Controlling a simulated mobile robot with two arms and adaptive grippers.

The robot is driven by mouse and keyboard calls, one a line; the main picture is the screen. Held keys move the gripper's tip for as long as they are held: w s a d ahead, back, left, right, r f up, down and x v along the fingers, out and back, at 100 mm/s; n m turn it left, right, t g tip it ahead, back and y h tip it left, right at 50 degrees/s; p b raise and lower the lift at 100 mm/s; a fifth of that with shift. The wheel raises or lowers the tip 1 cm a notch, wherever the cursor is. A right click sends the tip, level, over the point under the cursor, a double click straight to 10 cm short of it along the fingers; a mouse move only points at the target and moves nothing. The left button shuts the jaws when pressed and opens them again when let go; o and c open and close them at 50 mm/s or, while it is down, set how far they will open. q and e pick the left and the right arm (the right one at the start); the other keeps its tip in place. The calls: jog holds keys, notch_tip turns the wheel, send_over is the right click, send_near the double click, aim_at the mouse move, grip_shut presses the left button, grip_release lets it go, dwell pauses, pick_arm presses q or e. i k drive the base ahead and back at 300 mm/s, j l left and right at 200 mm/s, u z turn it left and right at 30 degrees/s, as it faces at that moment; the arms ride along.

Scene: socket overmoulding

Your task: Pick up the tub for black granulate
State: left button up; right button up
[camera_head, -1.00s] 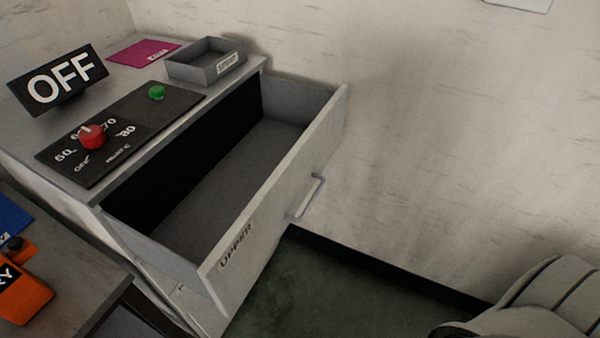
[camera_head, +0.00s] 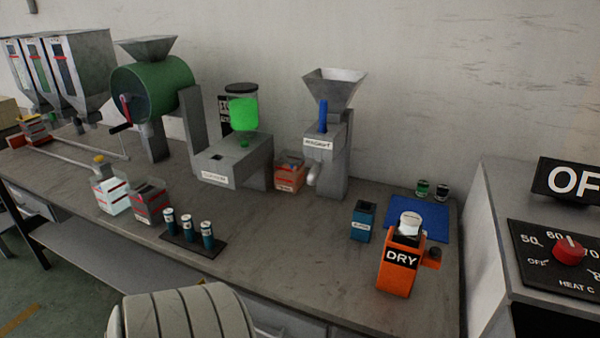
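Several small tubs stand on the long workbench (camera_head: 300,245). A dark grey tub with a red-and-white band (camera_head: 150,206) stands at the left front, beside a white tub (camera_head: 112,195). It may be the tub for black granulate, but its label is too small to read. Another tub, brownish with a red-and-white label (camera_head: 290,172), stands between the two machines at the back. A small blue tub (camera_head: 363,220) stands farther right. Neither gripper shows. A pale ribbed part of my own body fills the bottom edge, left of middle.
A black rack with three vials (camera_head: 193,245) lies right of the dark tub. An orange DRY container (camera_head: 398,272) stands near a blue mat (camera_head: 418,218). A green drum machine (camera_head: 152,92), green-filled dispenser (camera_head: 242,110) and hopper machine (camera_head: 332,135) line the back. The bench's middle front is clear.

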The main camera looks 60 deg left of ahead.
aim_at(148, 196)
jog(key=u, duration=3.1)
jog(key=l+z, duration=0.1)
jog(key=z, duration=1.75)
jog(key=u, duration=1.7)
